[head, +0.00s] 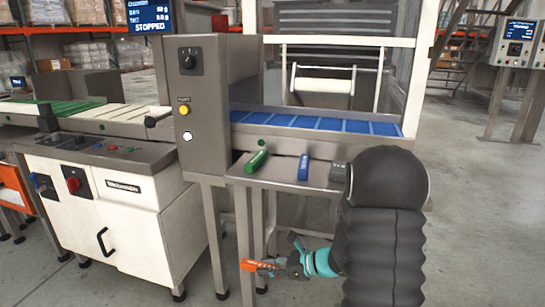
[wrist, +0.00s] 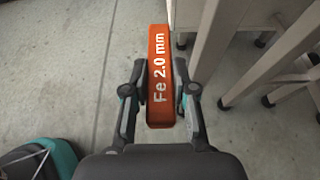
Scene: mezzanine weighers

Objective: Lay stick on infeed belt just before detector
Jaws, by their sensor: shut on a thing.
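My gripper (wrist: 160,105) is shut on an orange stick marked "Fe 2.0 mm" (wrist: 157,55). In the head view the orange stick (head: 262,265) is held low, below the shelf and in front of the machine's legs. The blue infeed belt (head: 310,123) runs at the right of the detector (head: 208,100), a grey metal housing with a black knob and a yellow button. The belt's visible top is bare.
A shelf (head: 275,172) below the belt carries a green stick (head: 256,162), a blue stick (head: 303,167) and a grey block (head: 338,171). White frame posts (head: 398,70) rise behind the belt. A screen (head: 150,18) reads "STOPPED". Machine legs (wrist: 210,45) stand close at the right in the wrist view.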

